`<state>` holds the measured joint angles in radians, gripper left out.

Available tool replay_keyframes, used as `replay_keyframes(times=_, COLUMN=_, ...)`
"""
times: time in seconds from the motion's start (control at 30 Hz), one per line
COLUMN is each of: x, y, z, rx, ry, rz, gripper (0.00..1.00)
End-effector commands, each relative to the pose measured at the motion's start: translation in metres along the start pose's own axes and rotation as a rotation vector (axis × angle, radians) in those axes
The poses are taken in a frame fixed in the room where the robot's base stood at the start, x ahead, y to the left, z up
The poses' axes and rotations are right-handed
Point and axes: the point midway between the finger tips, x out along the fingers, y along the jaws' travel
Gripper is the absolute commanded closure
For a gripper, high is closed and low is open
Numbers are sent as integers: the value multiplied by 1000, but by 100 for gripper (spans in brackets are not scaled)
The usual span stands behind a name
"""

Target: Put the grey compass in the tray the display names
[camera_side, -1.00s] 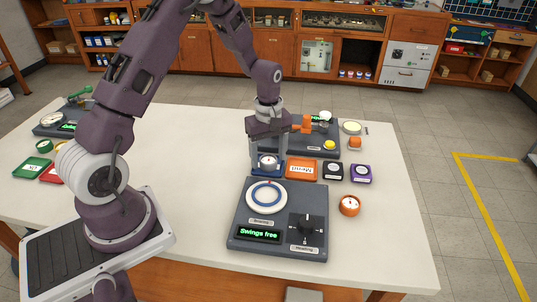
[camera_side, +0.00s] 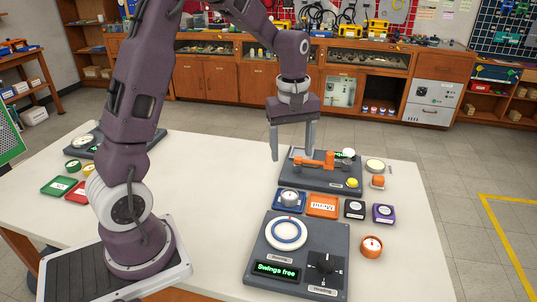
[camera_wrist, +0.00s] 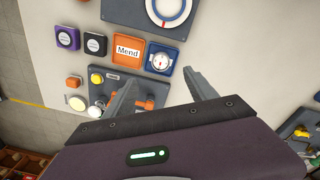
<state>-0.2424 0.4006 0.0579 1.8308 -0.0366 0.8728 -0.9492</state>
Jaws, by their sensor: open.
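The grey compass (camera_side: 289,197), a round body with a pale dial, sits in the blue tray (camera_side: 277,207). In the wrist view the compass (camera_wrist: 161,59) shows a white dial with a red mark, inside the blue tray (camera_wrist: 149,68). My gripper (camera_side: 292,156) is open and empty, raised above and behind the compass; its spread fingers also show in the wrist view (camera_wrist: 160,84). The orange tray (camera_side: 322,206) beside the blue one reads "Mend"; the blue tray's label is not readable.
An orange round compass (camera_side: 371,247) lies at the right. A second grey unit (camera_side: 340,187) with an orange clamp stands behind. Green and red trays (camera_side: 59,186) lie far left.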

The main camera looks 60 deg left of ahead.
Motion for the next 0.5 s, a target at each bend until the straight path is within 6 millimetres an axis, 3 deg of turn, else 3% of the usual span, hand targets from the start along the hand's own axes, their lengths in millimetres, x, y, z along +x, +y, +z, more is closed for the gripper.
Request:
replay_keyframes(times=0.1, x=-61, y=-28, z=46, rx=277, ry=58, rz=96, gripper=34)
replay_keyframes(times=0.2, x=-101, y=-71, z=92, rx=576, ry=136, rz=174, gripper=34)
replay_keyframes(times=0.3, x=-119, y=-118, z=130, rx=861, ry=229, rz=237, gripper=34)
replay_keyframes(times=0.4, x=-120, y=-155, z=154, rx=1078, ry=314, rz=274, gripper=34)
replay_keyframes(times=0.5, x=-115, y=-175, z=164, rx=1200, ry=367, rz=289, gripper=34)
